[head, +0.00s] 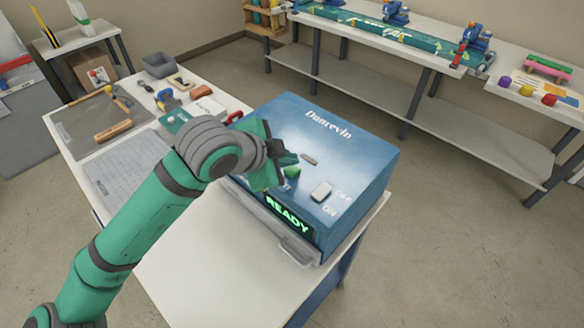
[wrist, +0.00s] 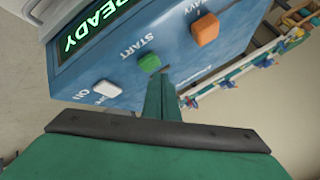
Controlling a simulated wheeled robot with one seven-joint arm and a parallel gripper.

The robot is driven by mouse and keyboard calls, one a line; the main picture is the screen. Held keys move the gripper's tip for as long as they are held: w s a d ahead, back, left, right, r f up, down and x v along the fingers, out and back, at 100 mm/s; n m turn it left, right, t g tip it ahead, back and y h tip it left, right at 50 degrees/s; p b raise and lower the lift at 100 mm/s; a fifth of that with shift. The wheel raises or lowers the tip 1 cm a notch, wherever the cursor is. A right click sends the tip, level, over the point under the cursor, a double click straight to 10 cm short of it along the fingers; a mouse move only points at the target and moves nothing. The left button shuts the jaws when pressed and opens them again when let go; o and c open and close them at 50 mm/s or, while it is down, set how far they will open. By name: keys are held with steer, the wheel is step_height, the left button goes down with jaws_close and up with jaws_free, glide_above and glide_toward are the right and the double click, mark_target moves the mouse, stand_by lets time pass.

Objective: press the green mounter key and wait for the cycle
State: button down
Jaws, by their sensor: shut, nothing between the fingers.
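The mounter is a blue box marked Dunrevin (head: 335,125) on a white-topped table. Its lit display (head: 289,215) reads READY. The green key (head: 292,172) is on the top face, and it also shows in the wrist view (wrist: 149,63) beside the word START. My gripper (head: 287,159) is shut and empty just above the panel. In the wrist view its fingertips (wrist: 164,77) end close beside the green key; I cannot tell whether they touch it. A white rocker switch (head: 321,191) is marked ON and OFF. An orange key (wrist: 205,30) shows in the wrist view.
The table's white top (head: 200,265) is clear in front of the mounter. To the left lie a grey cutting mat (head: 125,168), a tray (head: 80,128) and several small tools. A long bench (head: 500,140) stands along the back wall, with bare floor between.

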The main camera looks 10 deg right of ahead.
mark_target(289, 173)
steer(key=shift+f, duration=0.4)
steer(key=shift+f, duration=0.5)
stand_by(0.9)
steer(key=shift+r, duration=0.1)
steer(key=shift+w+r, duration=0.1)
steer(key=shift+r, duration=0.05)
steer(key=shift+s+r, duration=0.2)
steer(key=shift+r, duration=0.5)
steer(key=shift+r, duration=2.5)
